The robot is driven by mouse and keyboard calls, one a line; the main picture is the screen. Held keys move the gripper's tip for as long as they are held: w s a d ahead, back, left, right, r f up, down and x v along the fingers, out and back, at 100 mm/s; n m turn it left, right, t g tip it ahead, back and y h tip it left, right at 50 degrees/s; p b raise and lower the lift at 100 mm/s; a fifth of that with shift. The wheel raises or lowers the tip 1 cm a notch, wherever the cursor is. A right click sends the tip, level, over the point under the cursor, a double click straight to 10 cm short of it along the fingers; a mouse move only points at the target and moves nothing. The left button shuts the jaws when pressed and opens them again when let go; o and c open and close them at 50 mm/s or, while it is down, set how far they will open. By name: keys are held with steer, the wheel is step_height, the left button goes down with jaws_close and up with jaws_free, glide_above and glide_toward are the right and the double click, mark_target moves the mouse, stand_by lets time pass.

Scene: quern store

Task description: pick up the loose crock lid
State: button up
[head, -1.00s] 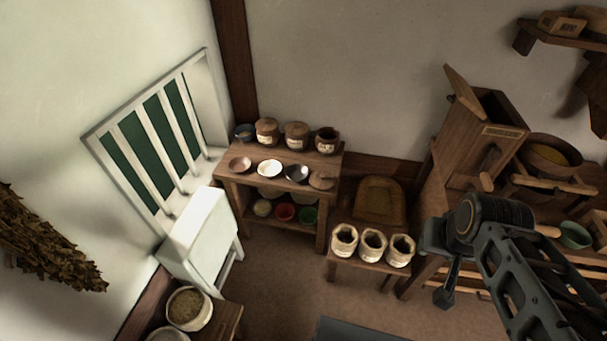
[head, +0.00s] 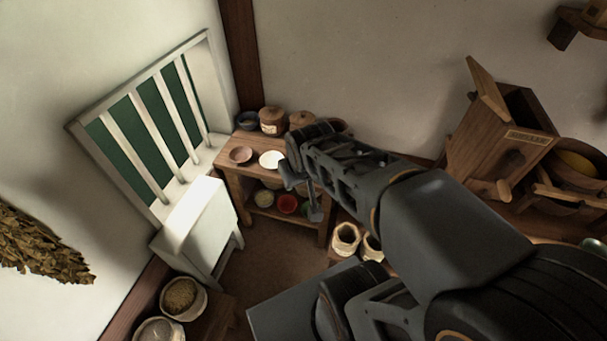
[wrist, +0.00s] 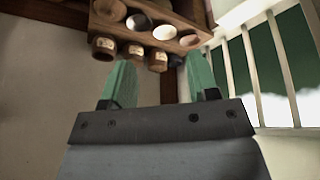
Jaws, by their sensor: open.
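The loose crock lid (wrist: 110,10), a brown disc, lies at one end of the front row on the wooden shelf table, at the top of the wrist view. In the head view my arm hides it. My gripper (wrist: 158,75) is open and empty, its two green fingers spread and apart from the lid. In the head view my gripper hangs in front of the table's right part. An uncovered brown crock (wrist: 104,47) stands behind the lid, beside lidded crocks (head: 272,121).
A white bowl (head: 272,160) and a brown bowl (head: 240,155) share the table's front row. Coloured bowls (head: 287,204) sit on the lower shelf. Open sacks (head: 345,238) stand to the right. A white cabinet (head: 195,230) and barred window are left. Some floor is clear between.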

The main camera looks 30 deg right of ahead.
steer(key=w+d+f+t+h+b, duration=0.1)
steer(key=w+d+f+t+b, duration=0.15)
steer(key=w+d+f, duration=0.45)
steer(key=w+d+f+t+h+b, duration=0.15)
steer(key=w+d+f+b, duration=0.25)
steer(key=d+f, duration=0.4)
steer(key=s+d+f+m+t+b, duration=0.1)
steer(key=d+f+t+b, duration=0.15)
steer(key=f, duration=0.55)
steer(key=s+d+f+t+b, duration=0.1)
steer(key=d+f+t+b, duration=0.2)
steer(key=f, duration=0.5)
steer(key=shift+t+y, duration=0.45)
steer(key=shift+t, duration=0.1)
steer(key=x, duration=1.3)
steer(key=shift+w+d+r, duration=0.15)
steer(key=shift+d, duration=0.1)
steer(key=shift+c, duration=0.3)
steer(key=c, duration=0.9)
